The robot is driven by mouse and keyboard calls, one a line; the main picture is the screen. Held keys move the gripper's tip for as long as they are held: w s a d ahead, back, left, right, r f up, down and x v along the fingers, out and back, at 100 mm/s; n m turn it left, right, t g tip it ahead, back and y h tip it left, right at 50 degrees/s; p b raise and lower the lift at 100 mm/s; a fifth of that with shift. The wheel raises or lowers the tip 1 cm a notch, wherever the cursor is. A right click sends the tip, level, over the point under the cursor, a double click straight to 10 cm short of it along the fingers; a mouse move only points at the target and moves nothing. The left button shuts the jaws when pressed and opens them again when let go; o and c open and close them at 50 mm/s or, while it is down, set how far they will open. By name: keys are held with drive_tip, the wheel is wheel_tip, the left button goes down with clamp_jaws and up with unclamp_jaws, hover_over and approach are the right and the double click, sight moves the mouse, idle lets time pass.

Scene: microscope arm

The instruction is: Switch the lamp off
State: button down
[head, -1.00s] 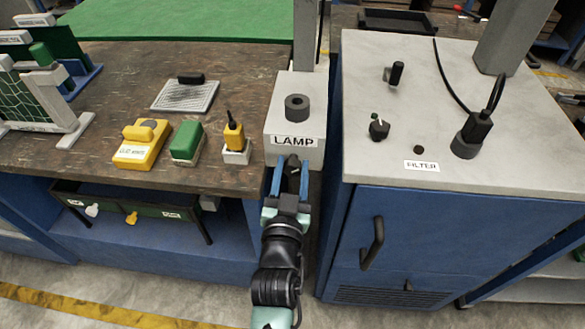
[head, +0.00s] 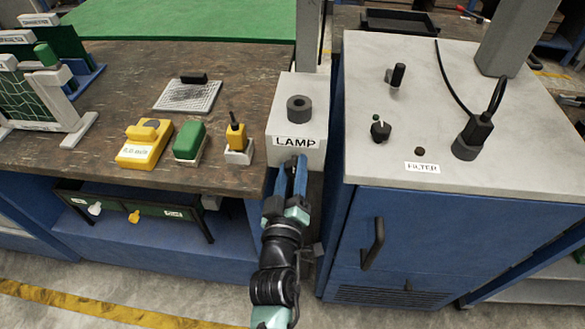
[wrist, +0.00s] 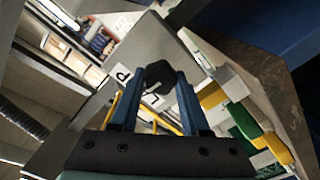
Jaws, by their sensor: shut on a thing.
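The grey lamp box (head: 300,122) stands at the table's right end, with a LAMP label (head: 296,142) on its front and a short dark cylinder (head: 299,108) on top. My gripper (head: 294,166) is at the box's front, just under the label. In the wrist view my gripper (wrist: 160,84) is shut on a dark knob (wrist: 158,80) on the front face. In the head view my fingers hide this knob. Part of the label (wrist: 122,75) shows beside the left finger in the wrist view.
To the left on the wooden table (head: 90,95) are a yellow block (head: 145,146), a green block (head: 188,141) and a yellow switch-like piece (head: 237,138). A blue cabinet (head: 440,230) with a FILTER label (head: 422,167) stands close to the right. A narrow gap separates them.

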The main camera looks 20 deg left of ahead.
drive_tip(key=shift+f+n, duration=0.1)
drive_tip(key=shift+n, duration=0.5)
drive_tip(key=shift+c, duration=1.9)
unclamp_jaws()
drive_tip(key=v, duration=1.3)
